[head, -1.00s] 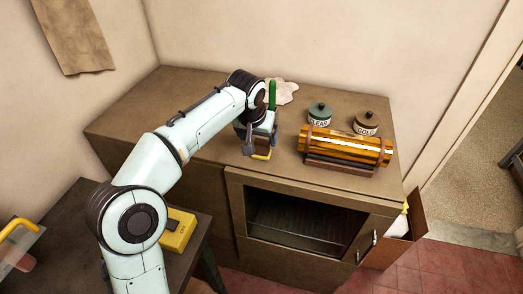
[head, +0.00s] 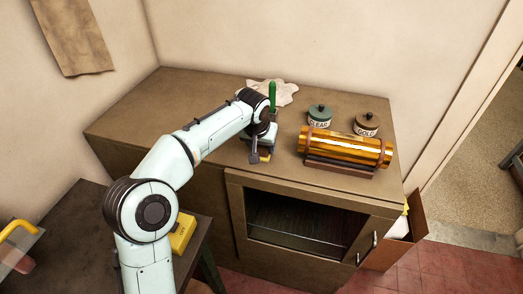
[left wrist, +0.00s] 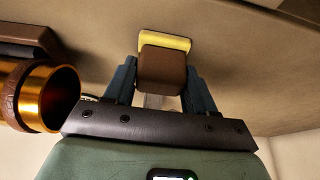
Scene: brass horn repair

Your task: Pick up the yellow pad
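The yellow pad (head: 265,157) lies near the front edge of the brown cabinet top, partly hidden by my left gripper (head: 262,150) in the head view. In the left wrist view, the yellow pad (left wrist: 164,43) shows as a strip beyond a brown block (left wrist: 161,70) that looks joined to it. The two blue fingers of my left gripper (left wrist: 161,80) stand on either side of this block. They look spread around it, very near its sides; I cannot see whether they touch. My right gripper is not in view.
A brass tube (head: 345,147) rests on a dark stand to the right, close to my left gripper. Two lidded jars (head: 319,116) (head: 367,124) stand behind it, and a pale cloth (head: 276,92) lies at the back. The cabinet top's left part is clear.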

